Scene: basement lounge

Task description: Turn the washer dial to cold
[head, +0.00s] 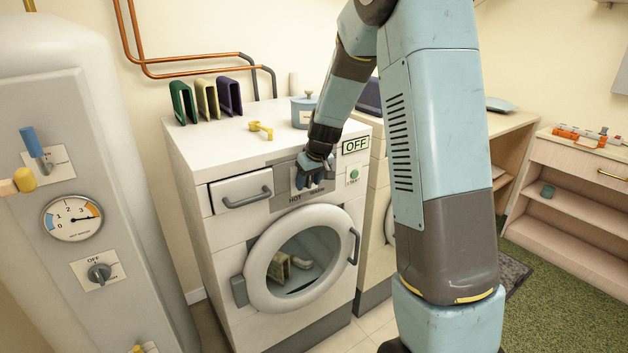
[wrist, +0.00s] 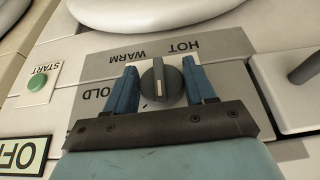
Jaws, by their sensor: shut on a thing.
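The washer (head: 225,238) is a white front loader with a grey dial panel on its upper front. In the wrist view the dark grey washer dial (wrist: 160,86) has a pale pointer line; which label it points to is unclear. HOT, WARM and a partly covered "OLD" label (wrist: 95,92) show upside down around it. My gripper (wrist: 160,74) is shut on the dial, one blue finger on each side. In the head view my gripper (head: 316,170) is at the panel and hides most of the dial; the HOT label (head: 295,198) shows below.
A green START button (head: 354,174) and an OFF display (head: 355,145) sit right of the dial. A drawer handle (head: 247,198) sticks out to the left. A yellow object (head: 260,130) and blue pot (head: 304,112) stand on top. A grey tank (head: 60,130) is at far left.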

